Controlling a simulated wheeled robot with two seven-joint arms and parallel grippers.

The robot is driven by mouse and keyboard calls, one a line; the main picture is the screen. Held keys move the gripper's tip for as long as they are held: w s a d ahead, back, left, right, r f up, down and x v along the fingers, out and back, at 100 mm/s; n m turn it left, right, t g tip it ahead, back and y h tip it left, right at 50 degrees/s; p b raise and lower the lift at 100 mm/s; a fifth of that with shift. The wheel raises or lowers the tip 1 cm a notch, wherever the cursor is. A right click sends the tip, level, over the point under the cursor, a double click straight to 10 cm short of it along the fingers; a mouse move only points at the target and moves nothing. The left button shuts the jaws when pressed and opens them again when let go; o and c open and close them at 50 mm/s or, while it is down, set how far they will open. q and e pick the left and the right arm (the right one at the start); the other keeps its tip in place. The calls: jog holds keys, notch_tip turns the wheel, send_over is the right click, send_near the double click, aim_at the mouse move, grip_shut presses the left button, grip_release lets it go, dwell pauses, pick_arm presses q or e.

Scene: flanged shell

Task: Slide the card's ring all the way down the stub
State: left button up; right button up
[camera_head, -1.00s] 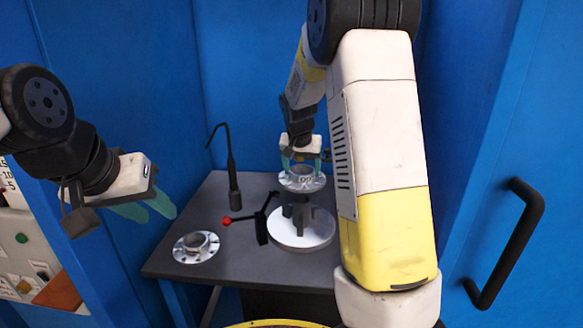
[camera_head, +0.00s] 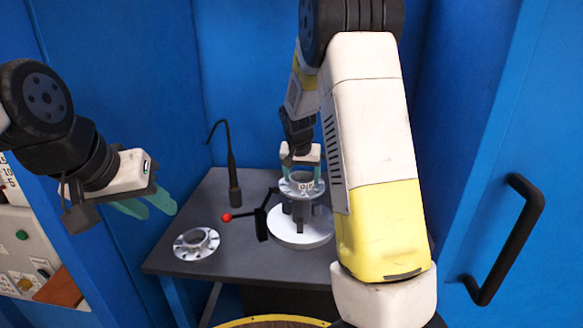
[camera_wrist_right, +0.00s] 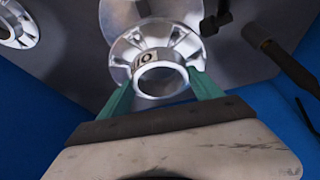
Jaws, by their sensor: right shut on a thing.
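My right gripper (camera_head: 302,176) is shut on a silver flanged shell (camera_head: 302,188) over a round white stand (camera_head: 301,238). In the right wrist view, the green fingers (camera_wrist_right: 163,88) press on either side of the shell's round neck (camera_wrist_right: 160,80). I make out no separate ring. The shell sits at the top of the stand's dark posts; its contact with them is unclear. My left gripper (camera_head: 144,205) is open and empty, left of the table.
A second flanged part (camera_head: 196,243) lies on the grey table (camera_head: 180,215) at the front left. Blue walls enclose the table.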

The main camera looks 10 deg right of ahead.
aim_at(301, 185)
jog(key=shift+f, duration=0.8)
jog(key=shift+f, duration=3.4)
dwell(1.1)
jog(key=o, duration=1.9)
jog(key=shift+o, duration=1.3)
jog(key=shift+s+f, duration=0.15)
jog(key=v, duration=0.8)
jog(key=shift+d, duration=0.15)
